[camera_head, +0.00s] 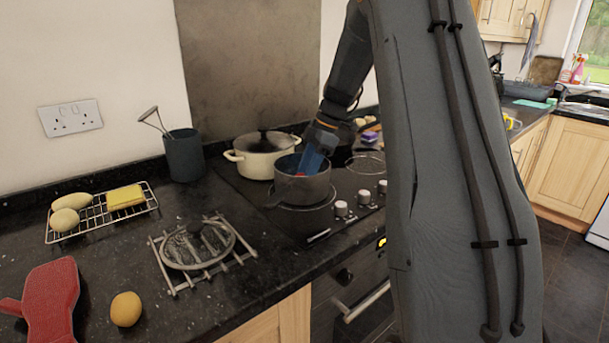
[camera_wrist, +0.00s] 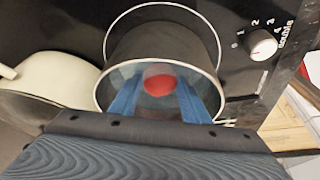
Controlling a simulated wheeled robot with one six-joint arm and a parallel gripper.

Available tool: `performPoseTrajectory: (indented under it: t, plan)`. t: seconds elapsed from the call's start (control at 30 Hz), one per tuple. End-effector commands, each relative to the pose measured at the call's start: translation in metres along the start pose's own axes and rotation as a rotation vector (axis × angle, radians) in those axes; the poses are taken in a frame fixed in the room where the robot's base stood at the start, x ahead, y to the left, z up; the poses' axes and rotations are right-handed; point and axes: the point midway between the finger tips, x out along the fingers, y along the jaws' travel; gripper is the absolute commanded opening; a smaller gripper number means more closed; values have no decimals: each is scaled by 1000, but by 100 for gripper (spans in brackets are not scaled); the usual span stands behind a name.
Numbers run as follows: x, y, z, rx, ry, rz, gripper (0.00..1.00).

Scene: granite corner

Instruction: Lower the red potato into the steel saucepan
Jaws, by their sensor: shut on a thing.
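The steel saucepan (camera_head: 302,187) stands on the dark hob, and its open top faces up. In the wrist view the saucepan (camera_wrist: 164,47) is below my gripper. My gripper (camera_head: 306,164) reaches down at the saucepan's mouth with its blue fingers. In the wrist view my gripper (camera_wrist: 160,92) is shut on the red potato (camera_wrist: 160,80), which sits between the fingertips, within the outline of the pan's rim. Only a small red bit of the potato (camera_head: 299,174) shows in the head view. Whether it touches the pan's bottom cannot be told.
A glass lid (camera_head: 195,246) lies on a trivet at the front left. A rack (camera_head: 90,221) holds potatoes and a yellow sponge. Hob knobs (camera_head: 341,208) line the front right.

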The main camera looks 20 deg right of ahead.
Motion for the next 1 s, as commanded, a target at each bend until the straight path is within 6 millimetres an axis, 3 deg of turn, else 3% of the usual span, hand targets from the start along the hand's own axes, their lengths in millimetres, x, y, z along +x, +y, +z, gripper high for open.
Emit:
performPoseTrajectory:
  t: [1.0]
  plan:
    - [10,0,4,0,0,0,19]
